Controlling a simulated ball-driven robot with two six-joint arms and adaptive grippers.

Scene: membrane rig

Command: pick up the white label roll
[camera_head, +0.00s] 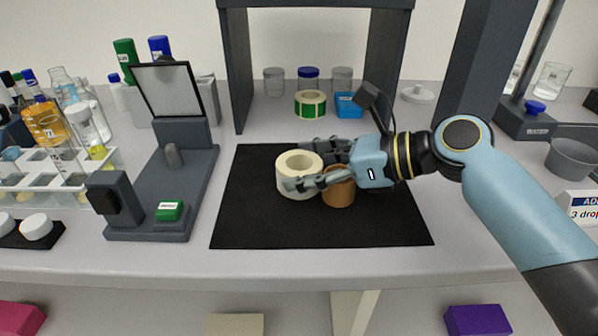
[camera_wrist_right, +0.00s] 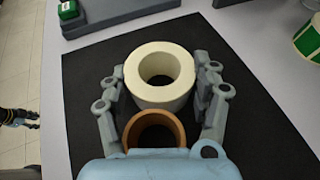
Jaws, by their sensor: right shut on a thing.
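The white label roll (camera_head: 292,181) stands on the black mat (camera_head: 245,222) with its hole facing up. It also shows in the right wrist view (camera_wrist_right: 160,95), between the fingers of my right gripper (camera_head: 316,167). The right gripper is shut on the roll, with one finger on each side. A brown ring (camera_head: 340,193) stands between the same fingers, closer to the palm; it shows in the right wrist view (camera_wrist_right: 154,119) right beside the roll. I cannot tell whether the roll is clear of the mat.
A dark stand with a tilted panel (camera_head: 168,90) and a green block (camera_head: 169,210) is left of the mat. A green-and-white roll (camera_head: 310,104) and a blue box (camera_head: 347,105) stand behind it. The mat's front and left parts are free.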

